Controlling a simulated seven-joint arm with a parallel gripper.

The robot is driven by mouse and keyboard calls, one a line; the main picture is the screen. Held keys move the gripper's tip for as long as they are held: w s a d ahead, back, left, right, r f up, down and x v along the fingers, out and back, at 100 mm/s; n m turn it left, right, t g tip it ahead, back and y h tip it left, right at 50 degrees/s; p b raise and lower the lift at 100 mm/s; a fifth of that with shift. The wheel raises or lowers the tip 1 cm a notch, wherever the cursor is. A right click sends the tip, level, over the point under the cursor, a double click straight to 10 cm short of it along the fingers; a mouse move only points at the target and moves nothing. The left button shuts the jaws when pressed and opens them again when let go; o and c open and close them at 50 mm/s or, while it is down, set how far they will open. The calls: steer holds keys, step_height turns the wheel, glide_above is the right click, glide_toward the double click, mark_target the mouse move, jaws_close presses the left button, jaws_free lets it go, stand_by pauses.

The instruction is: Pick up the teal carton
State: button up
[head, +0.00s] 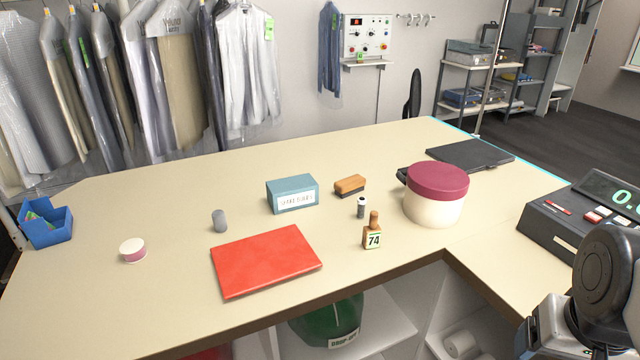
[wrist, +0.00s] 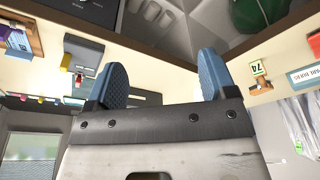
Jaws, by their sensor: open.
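The teal carton (head: 292,193) sits upright on the beige counter (head: 170,200), with a white printed label on its front side. In the wrist view, part of a box with a white label, seemingly the same carton (wrist: 305,76), shows at the right edge. My gripper (wrist: 163,84) is open, with two blue fingers apart and nothing between them. In the head view my arm is at the lower right, well away from the carton; its fingertips are not visible there.
Near the carton are a wooden brush (head: 350,185), a small white-and-black bottle (head: 361,208), a brown piece tagged 74 (head: 372,233), a grey cylinder (head: 219,221) and a red folder (head: 266,262). A maroon-lidded tub (head: 435,195) and a register (head: 580,225) stand to the right.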

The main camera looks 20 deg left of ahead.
steer(key=o, duration=0.4)
steer(key=shift+c, duration=0.2)
steer(key=w+a+r+n+h, duration=0.15)
steer(key=w+a+n, duration=0.3)
steer(key=w, duration=0.45)
steer(key=w+a+r+n+g+h, duration=0.1)
steer(key=w+a+n+h, duration=0.15)
steer(key=w+a, duration=0.5)
steer(key=w+a+r+n+h, duration=0.15)
steer(key=w+a+n, duration=0.3)
steer(key=w, duration=0.65)
steer(key=n+t+h, duration=0.4)
steer(key=n+t, duration=0.1)
steer(key=n, duration=0.7)
glide_above(272, 187)
steer(key=s+d, duration=0.2)
steer(key=d, duration=0.6)
step_height(272, 187, down, 11)
steer(key=a+f+n+t, duration=0.1)
steer(key=a, duration=0.3)
steer(key=s+a+f+n, duration=0.1)
steer(key=a+f, duration=0.1)
steer(key=a, duration=0.1)
steer(key=a+f+n+t, duration=0.1)
steer(key=a+f, duration=0.1)
steer(key=a, duration=0.2)
steer(key=shift+s+a+f+t, duration=0.1)
steer(key=shift+s+a+t, duration=0.15)
steer(key=shift+a+t, duration=0.05)
